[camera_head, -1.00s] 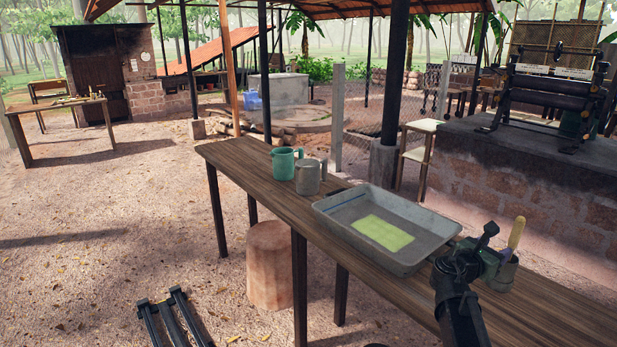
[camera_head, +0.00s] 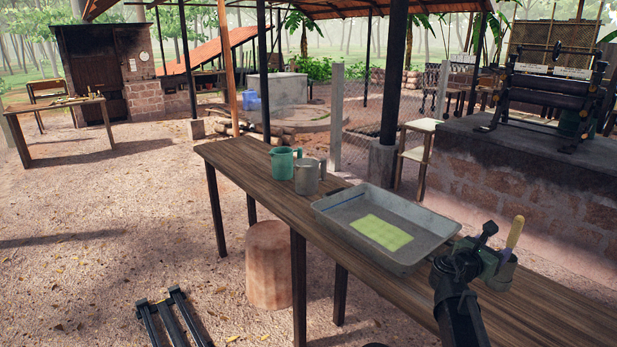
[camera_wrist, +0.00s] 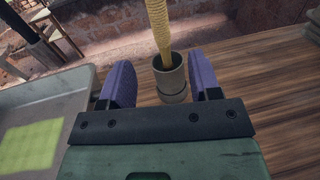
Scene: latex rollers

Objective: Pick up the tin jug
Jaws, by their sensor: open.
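The tin jug (camera_head: 308,177) is the plain grey one with a handle. It stands upright on the long wooden table (camera_head: 232,163), to the right of a green jug (camera_head: 284,163). My gripper (camera_head: 497,262) is far from it, over the near right part of the table, past the metal tray. In the wrist view my gripper (camera_wrist: 159,60) is open, its two purple fingers apart. A small grey cup (camera_wrist: 170,80) with a yellow handle (camera_wrist: 159,25) standing in it shows in the gap between them. I see no contact with the cup. The tin jug is not in the wrist view.
A shallow metal tray (camera_head: 334,208) with a yellow-green sheet (camera_head: 381,233) lies between my gripper and the jugs. The cup stands close by my gripper. A dark post (camera_head: 395,85) rises behind the table. A roller machine (camera_head: 550,85) stands on the brick block at right.

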